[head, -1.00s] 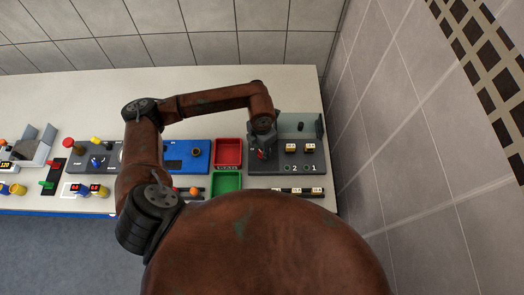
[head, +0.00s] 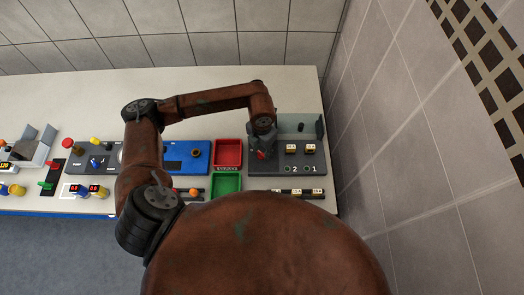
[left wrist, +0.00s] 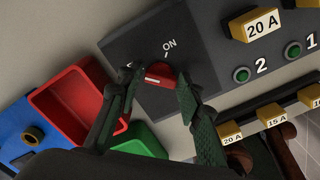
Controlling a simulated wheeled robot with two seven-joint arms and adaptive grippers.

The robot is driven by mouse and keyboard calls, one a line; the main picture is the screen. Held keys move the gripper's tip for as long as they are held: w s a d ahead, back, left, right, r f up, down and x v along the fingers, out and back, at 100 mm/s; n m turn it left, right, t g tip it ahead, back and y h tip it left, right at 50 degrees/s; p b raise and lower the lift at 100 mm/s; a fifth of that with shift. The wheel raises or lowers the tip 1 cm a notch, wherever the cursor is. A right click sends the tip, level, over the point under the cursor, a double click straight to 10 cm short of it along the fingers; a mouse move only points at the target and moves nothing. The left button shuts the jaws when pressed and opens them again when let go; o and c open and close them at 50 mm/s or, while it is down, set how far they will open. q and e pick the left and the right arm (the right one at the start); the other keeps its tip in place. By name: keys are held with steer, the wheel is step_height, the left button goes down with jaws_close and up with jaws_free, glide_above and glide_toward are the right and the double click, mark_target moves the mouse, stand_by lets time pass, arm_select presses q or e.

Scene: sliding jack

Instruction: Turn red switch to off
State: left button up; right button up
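The red switch (left wrist: 159,74) is a rotary knob on a dark grey panel, and it also shows in the head view (head: 261,155). Its white mark lies at the left part of the knob, away from the line under the ON label (left wrist: 168,46). Another label to the left is mostly hidden by a finger. My left gripper (left wrist: 160,88) has its fingers on either side of the knob, slightly apart, with a narrow gap on the left; the right finger is close against or over the knob's edge. My right gripper is not in view.
A red tray (head: 228,152) and a green tray (head: 226,183) sit left of the panel, with a blue panel (head: 186,165) beyond. The panel has yellow 20 A blocks and green buttons (left wrist: 241,74). A tiled wall (head: 385,130) rises on the right.

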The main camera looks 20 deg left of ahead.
mark_target(262, 153)
arm_select(q)
steer(key=shift+o, duration=1.3)
steer(key=shift+s, duration=0.1)
step_height(262, 153, up, 12)
steer(key=shift+d, duration=0.1)
